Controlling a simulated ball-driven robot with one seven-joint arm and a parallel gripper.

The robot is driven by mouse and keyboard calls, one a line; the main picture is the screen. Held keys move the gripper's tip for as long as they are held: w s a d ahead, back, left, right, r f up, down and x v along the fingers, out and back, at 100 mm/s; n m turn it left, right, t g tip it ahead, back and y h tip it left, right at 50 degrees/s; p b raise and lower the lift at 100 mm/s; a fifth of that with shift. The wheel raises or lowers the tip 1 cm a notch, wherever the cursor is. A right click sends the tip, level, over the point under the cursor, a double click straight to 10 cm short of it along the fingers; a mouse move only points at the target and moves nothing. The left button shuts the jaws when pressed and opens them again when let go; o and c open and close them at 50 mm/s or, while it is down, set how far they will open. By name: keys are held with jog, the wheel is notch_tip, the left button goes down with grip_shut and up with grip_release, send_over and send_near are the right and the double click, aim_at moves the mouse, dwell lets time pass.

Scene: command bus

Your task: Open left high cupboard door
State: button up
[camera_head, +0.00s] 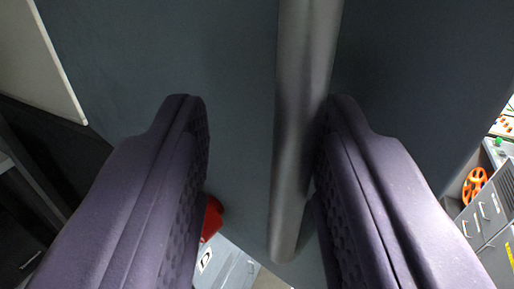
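A dark blue-grey cupboard door panel (160,60) fills the upper middle of the view. A long grey bar handle (303,90) runs down it from the top edge and ends in a rounded tip low in the middle. My gripper (265,105) is open, with its two purple padded fingers on either side of the handle. The right finger overlaps the handle's edge; whether it touches cannot be told. A clear gap lies between the handle and the left finger. The door's hinges are out of view.
A pale panel (35,60) and dark shelving (40,170) lie at the left. A red object (212,218) is partly hidden behind the left finger. At the right are an orange wheel (474,186) and grey cabinets (485,225).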

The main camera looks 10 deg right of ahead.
jog(key=s+a, duration=0.1)
jog(key=s, duration=0.6)
jog(key=shift+s, duration=0.4)
jog(key=shift+a, duration=0.1)
